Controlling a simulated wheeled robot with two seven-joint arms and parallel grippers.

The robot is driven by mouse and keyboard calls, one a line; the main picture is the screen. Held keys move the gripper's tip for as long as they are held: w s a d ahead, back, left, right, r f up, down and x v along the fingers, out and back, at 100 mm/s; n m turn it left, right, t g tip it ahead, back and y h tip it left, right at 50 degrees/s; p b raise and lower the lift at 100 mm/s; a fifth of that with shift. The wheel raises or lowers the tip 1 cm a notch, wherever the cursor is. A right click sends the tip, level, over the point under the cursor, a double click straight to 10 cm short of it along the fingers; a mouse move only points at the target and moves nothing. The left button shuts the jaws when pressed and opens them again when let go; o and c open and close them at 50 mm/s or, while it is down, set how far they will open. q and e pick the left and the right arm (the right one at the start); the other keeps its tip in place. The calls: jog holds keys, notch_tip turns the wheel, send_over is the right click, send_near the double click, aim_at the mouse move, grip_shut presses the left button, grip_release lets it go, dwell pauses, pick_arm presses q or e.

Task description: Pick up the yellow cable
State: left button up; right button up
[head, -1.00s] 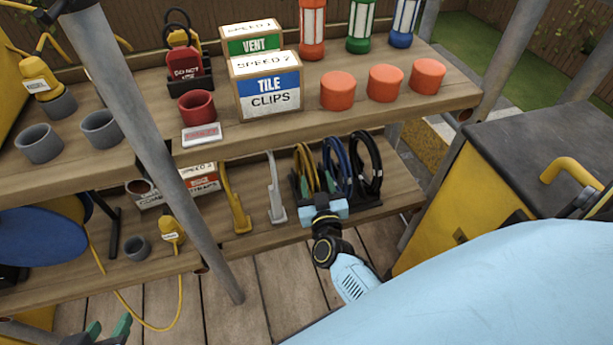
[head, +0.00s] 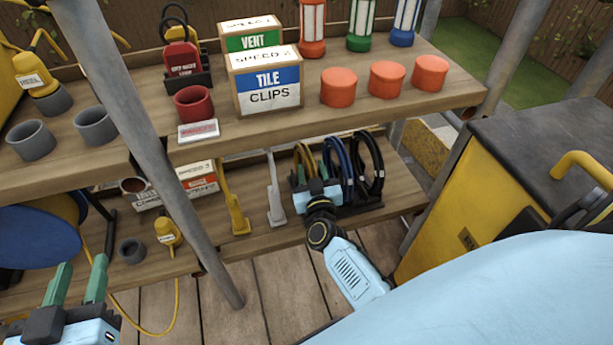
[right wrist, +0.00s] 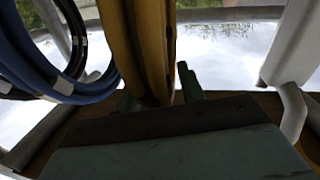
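The yellow cable (head: 303,157) hangs coiled in a dark rack (head: 360,209) on the lower shelf, left of a blue cable (head: 338,165) and a black cable (head: 370,165). My right gripper (head: 311,177) is at the rack, in front of the yellow cable, whose lower part it hides. In the right wrist view, the yellow cable (right wrist: 140,45) comes down between the two green fingers (right wrist: 158,92), which stand apart; a small gap shows on its right side. Contact on the left is unclear. My left gripper (head: 77,284) is open and empty at the lower left.
A grey hook (head: 275,195) and a yellow hook (head: 235,205) stand left of the rack. The upper shelf (head: 400,110) overhangs it. A slanted grey pole (head: 150,150) crosses in front of the shelves. A yellow cabinet (head: 440,240) stands to the right.

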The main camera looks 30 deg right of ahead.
grip_shut()
dwell(0.8)
jog(key=shift+r, duration=0.1)
